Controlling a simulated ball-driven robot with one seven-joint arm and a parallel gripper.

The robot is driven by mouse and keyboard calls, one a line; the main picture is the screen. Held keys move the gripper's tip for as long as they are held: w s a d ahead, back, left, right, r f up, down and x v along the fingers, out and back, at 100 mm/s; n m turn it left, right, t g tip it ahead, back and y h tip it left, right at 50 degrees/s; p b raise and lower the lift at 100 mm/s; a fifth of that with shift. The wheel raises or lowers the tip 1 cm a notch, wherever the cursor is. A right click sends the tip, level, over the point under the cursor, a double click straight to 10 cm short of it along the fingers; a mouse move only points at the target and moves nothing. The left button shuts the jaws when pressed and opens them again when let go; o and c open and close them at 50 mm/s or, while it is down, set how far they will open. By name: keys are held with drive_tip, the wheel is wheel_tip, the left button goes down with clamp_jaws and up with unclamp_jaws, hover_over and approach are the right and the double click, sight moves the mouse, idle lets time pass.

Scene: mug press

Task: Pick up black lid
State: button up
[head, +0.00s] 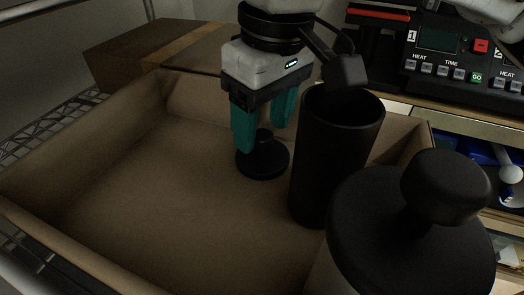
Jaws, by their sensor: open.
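The black lid (264,160) is a round disc with a knob on top. It lies on the floor of a cardboard box (150,190), left of a tall black cylinder. My gripper (260,135) points down above the lid with its teal fingers apart. From this view the fingers stand to either side of the knob, and the left finger hides part of the lid. I cannot tell whether they touch it.
The open black cylinder (335,150) stands close to the right of the lid. A larger black knobbed object (405,235) is in the right foreground. A press control panel (450,50) is at the back right. The box's left side is clear.

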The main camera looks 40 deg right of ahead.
sight(270, 158)
drive_tip(key=shift+w+f, duration=0.15)
drive_tip(key=shift+f, duration=1.2)
drive_tip(key=shift+c, duration=0.2)
drive_tip(key=c, duration=1.1)
